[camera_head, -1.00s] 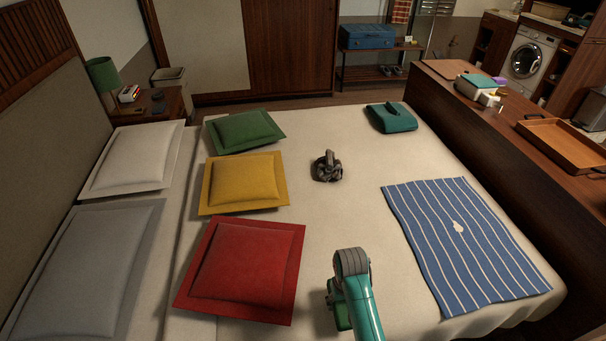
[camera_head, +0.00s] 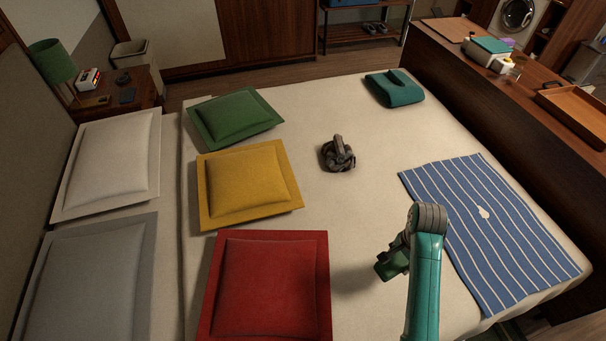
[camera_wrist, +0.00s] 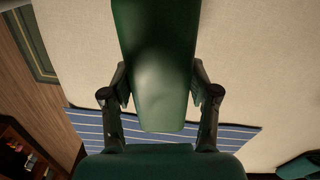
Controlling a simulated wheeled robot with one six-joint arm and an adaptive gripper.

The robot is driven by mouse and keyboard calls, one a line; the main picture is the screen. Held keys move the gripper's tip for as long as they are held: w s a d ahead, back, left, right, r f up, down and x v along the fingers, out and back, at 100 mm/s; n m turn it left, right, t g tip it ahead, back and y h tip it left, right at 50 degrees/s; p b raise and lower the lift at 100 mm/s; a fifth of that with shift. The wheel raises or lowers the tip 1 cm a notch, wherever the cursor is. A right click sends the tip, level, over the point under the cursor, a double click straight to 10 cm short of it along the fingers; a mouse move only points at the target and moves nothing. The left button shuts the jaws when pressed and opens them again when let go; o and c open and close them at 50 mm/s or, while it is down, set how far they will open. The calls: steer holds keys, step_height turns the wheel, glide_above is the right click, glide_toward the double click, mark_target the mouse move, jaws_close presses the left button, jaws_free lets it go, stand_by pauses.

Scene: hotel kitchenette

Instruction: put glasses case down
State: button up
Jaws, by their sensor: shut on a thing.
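The glasses case (camera_wrist: 155,50) is a long, smooth dark green piece between the fingers in the wrist view. My gripper (camera_wrist: 163,92) is shut on it, one finger on each side. In the head view the dark green case (camera_head: 388,266) shows left of my arm, over the bare part of the bed (camera_head: 365,205). A shadow lies on the sheet to its left, so it appears to be held above the bed. My arm partly hides the gripper there.
A red pillow (camera_head: 268,285) lies left of the case and a blue striped cloth (camera_head: 480,220) right of it. A yellow pillow (camera_head: 246,185), a dark tangled object (camera_head: 338,155) and a teal item (camera_head: 394,88) lie farther back. Clear sheet lies between them.

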mark_target(397, 277)
steer(key=shift+s+d+r+m, duration=0.3)
steer(key=shift+s+d+m, duration=0.05)
steer(key=shift+d+m, duration=0.25)
steer(key=shift+s+d+r+m, duration=0.3)
steer(key=shift+d+m, duration=0.15)
steer(key=shift+m, duration=0.15)
steer(key=shift+f, duration=5.1)
steer(key=shift+f, duration=0.15)
steer(key=o, duration=1.2)
